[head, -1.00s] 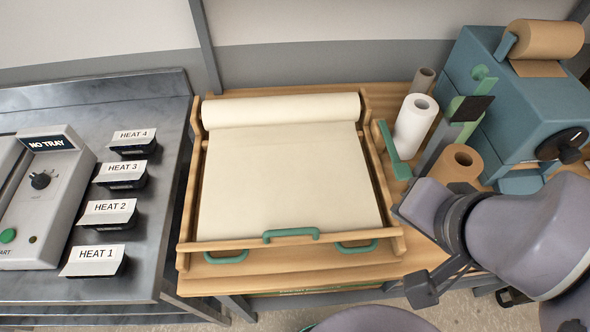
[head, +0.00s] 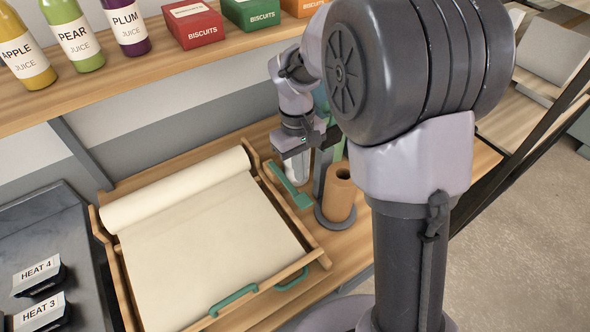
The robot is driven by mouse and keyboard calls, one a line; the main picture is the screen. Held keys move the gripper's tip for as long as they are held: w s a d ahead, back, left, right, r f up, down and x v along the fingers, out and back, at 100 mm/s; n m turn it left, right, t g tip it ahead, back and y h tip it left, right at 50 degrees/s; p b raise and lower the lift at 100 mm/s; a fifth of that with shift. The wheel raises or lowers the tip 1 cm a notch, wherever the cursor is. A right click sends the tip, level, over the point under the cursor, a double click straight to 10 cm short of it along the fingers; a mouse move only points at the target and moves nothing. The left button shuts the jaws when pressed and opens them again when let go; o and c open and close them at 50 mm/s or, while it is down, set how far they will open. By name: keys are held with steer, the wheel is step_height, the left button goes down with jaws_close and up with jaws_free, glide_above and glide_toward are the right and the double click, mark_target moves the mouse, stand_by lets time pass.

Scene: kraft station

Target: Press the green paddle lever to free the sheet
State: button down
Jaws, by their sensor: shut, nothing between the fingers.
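A long green bar (head: 289,186) lies along the right side of the wooden tray frame (head: 285,219); I cannot tell whether it is the paddle lever. A cream sheet (head: 210,250) runs from its roll (head: 175,188) across the frame. Another green part (head: 337,150) shows just right of my gripper, mostly hidden by my arm.
A brown roll (head: 340,190) stands on a grey base close right of my gripper. A shelf (head: 150,85) with juice bottles and biscuit boxes hangs above the bench. Heat trays (head: 40,276) lie at left. Green handles (head: 233,300) are on the frame's front.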

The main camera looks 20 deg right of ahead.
mark_target(302, 199)
steer(key=f+b, duration=0.4)
steer(key=b, duration=0.1)
steer(key=f+b, duration=0.2)
steer(key=f, duration=0.1)
steer(key=shift+s+d, duration=0.1)
steer(key=shift+s, duration=0.25)
